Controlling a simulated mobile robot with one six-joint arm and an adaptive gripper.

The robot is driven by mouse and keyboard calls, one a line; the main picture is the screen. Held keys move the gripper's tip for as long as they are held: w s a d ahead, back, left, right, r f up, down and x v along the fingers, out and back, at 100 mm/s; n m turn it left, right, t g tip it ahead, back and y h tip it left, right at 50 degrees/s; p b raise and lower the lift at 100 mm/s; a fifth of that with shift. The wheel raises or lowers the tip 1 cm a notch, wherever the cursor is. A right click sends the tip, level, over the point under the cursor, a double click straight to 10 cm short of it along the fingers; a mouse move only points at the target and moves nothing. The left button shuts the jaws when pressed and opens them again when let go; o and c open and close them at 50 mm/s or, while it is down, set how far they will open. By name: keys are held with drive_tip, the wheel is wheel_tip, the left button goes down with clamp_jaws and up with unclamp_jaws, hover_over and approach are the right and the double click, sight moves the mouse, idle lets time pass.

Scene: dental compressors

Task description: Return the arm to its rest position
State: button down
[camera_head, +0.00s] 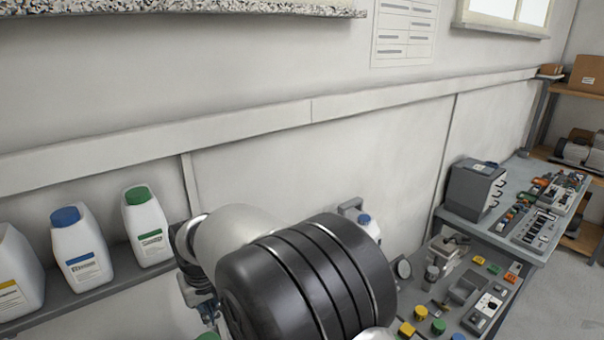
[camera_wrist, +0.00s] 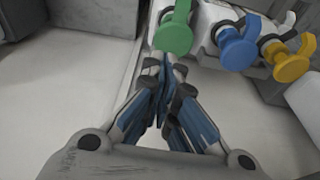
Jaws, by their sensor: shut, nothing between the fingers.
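My gripper (camera_wrist: 165,64) is shut and empty in the wrist view, its two blue-grey fingers meeting at the tips. The tips lie just below a green valve handle (camera_wrist: 174,34) in the picture; I cannot tell whether they touch it. A blue handle (camera_wrist: 238,46) and a yellow handle (camera_wrist: 289,60) are to the right of the tips. In the head view my arm (camera_head: 305,275) fills the lower middle, with its black banded joint nearest the camera. It hides part of the wall and whatever is behind it.
White bottles with blue (camera_head: 82,250) and green caps (camera_head: 147,228) stand on a shelf at left. A control panel with coloured knobs (camera_head: 437,326) is right of my arm. A grey box (camera_head: 472,190) stands on a bench behind it.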

drive_tip(key=s+d+r+m+t+b, duration=0.15)
drive_tip(key=d+b, duration=0.25)
drive_tip(key=d, duration=0.4)
drive_tip(key=s+d+r+m+b, duration=0.1)
drive_tip(key=s+d+b, duration=0.2)
drive_tip(key=d, duration=0.5)
drive_tip(key=s+d+r+m+b, duration=0.15)
drive_tip(key=d+b, duration=0.25)
drive_tip(key=d, duration=0.4)
drive_tip(key=s+d+f+m+b, duration=0.1)
drive_tip(key=s+d+f+b, duration=0.3)
drive_tip(key=s+d, duration=0.3)
drive_tip(key=s+d+f+m+t+h+b, duration=0.1)
drive_tip(key=s+d+f+b, duration=0.4)
drive_tip(key=s, duration=0.5)
wheel_tip(320, 180, down, 2)
drive_tip(key=shift+s+d+f+m, duration=0.2)
drive_tip(key=shift+s+d+m, duration=0.15)
drive_tip(key=shift+d+m, duration=0.5)
